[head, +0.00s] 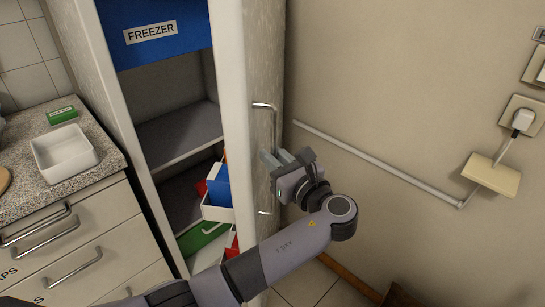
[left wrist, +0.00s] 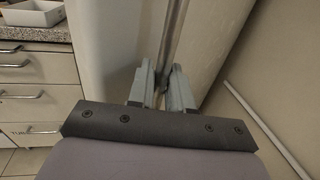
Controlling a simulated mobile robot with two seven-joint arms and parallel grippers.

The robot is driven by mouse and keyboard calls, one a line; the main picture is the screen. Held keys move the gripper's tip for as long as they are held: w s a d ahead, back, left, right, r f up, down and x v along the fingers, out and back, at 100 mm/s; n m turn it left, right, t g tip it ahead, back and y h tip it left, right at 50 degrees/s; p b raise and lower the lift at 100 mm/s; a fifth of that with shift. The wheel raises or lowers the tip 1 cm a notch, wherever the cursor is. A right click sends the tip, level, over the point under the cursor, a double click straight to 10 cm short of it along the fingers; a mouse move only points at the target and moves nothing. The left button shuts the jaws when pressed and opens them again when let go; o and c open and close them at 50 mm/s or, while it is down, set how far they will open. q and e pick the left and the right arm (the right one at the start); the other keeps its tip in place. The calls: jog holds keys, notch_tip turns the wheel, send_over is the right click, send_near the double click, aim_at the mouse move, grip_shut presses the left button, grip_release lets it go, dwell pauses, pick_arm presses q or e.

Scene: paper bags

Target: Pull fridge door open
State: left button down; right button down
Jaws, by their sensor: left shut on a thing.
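The fridge door (head: 233,100) stands partly open, showing the shelves inside and a blue freezer panel (head: 155,35). A long metal handle (head: 272,125) runs upright on the door's outer face. My left gripper (head: 277,160) is shut on the handle, near its middle. In the left wrist view the two fingers (left wrist: 161,92) close around the handle bar (left wrist: 172,40), in front of the pale door (left wrist: 115,50). My right gripper is not in view.
A speckled counter (head: 35,155) with a white tray (head: 64,152) and a green box (head: 62,115) stands at left above drawers. Boxes fill the door shelf (head: 217,213). The wall at right has a rail (head: 380,165) and a plugged-in socket (head: 521,118).

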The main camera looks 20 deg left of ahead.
pick_arm(q)
jog(key=c, duration=1.2)
grip_release()
